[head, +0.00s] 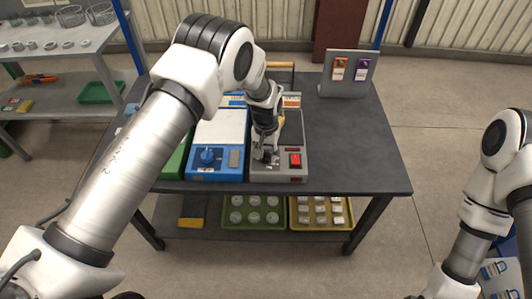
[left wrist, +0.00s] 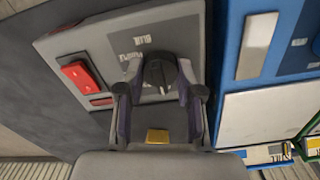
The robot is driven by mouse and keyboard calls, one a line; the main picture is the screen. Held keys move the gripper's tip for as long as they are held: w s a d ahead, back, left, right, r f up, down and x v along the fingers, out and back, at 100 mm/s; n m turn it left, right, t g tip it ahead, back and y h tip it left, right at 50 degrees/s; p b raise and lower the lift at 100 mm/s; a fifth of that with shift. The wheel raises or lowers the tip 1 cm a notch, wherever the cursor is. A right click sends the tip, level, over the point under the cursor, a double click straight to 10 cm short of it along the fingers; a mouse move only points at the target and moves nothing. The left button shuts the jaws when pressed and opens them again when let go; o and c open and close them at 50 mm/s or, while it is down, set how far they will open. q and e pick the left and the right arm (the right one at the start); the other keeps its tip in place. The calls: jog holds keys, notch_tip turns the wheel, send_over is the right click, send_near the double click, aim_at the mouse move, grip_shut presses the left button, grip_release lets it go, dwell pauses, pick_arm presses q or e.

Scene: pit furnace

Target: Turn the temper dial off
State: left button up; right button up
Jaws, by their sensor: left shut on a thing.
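A grey control unit (head: 280,175) stands near the front edge of the dark table, with a red switch (head: 295,160) on its top. My left gripper (head: 267,157) points down at this unit, left of the switch. In the left wrist view, a black dial (left wrist: 158,75) sits between the fingertips of my left gripper (left wrist: 160,80), which are shut on it from both sides. Lettering is beside the dial but I cannot read it clearly. In the head view the gripper mostly hides the dial. My right gripper is out of view; only my right arm shows.
A blue unit (head: 215,175) with a blue dial (head: 207,157) stands close on the left, with a green unit (head: 176,160) beyond it. A grey stand (head: 345,80) with orange and purple tags is at the back right. The table's right side (head: 355,150) is clear.

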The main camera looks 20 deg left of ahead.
aim_at(266, 153)
pick_arm(q)
jog(key=o, duration=1.2)
jog(key=shift+f, duration=0.1)
jog(key=shift+c, duration=0.2)
notch_tip(266, 153, up, 12)
